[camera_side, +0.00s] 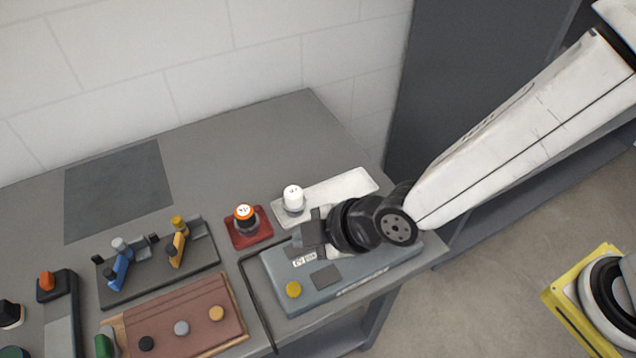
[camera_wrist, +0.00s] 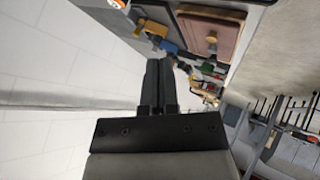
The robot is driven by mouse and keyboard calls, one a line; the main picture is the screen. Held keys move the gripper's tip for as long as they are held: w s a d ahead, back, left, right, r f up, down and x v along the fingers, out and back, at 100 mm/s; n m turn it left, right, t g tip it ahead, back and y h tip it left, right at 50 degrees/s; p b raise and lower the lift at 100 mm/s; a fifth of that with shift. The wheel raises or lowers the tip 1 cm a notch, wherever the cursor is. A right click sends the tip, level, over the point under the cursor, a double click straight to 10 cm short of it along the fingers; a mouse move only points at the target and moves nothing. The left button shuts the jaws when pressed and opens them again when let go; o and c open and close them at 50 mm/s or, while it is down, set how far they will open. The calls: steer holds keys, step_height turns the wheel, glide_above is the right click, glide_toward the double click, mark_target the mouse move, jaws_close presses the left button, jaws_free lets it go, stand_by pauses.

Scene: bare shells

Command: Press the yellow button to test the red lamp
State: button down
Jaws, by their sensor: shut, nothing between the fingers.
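The yellow button (camera_side: 293,289) is a round cap on the front left of a blue-grey panel (camera_side: 345,283) in the side view. My gripper (camera_side: 300,239) is low over the back left of this panel, behind the button and apart from it. In the wrist view its two dark fingers (camera_wrist: 160,64) are together and empty. I cannot make out a red lamp on the panel; my gripper and wrist cover part of it. The yellow button cannot be made out in the wrist view.
A lever block (camera_side: 150,285) and a brown board (camera_side: 165,312) lie to the left. A dark frame edge (camera_side: 262,307) borders the panel.

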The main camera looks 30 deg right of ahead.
mark_target(298, 288)
steer(key=shift+s+a+n+y, duration=0.15)
steer(key=shift+s+a+n, duration=0.15)
steer(key=shift+a, duration=0.3)
steer(key=shift+s+a+n+y, duration=0.15)
steer(key=shift+s+a+n, duration=0.15)
steer(key=shift+a, duration=0.25)
steer(key=shift+f, duration=0.15)
steer(key=shift+f, duration=4.3)
steer(key=shift+f, duration=0.9)
steer(key=shift+r, duration=0.85)
steer(key=shift+r, duration=0.1)
steer(key=shift+r, duration=2.45)
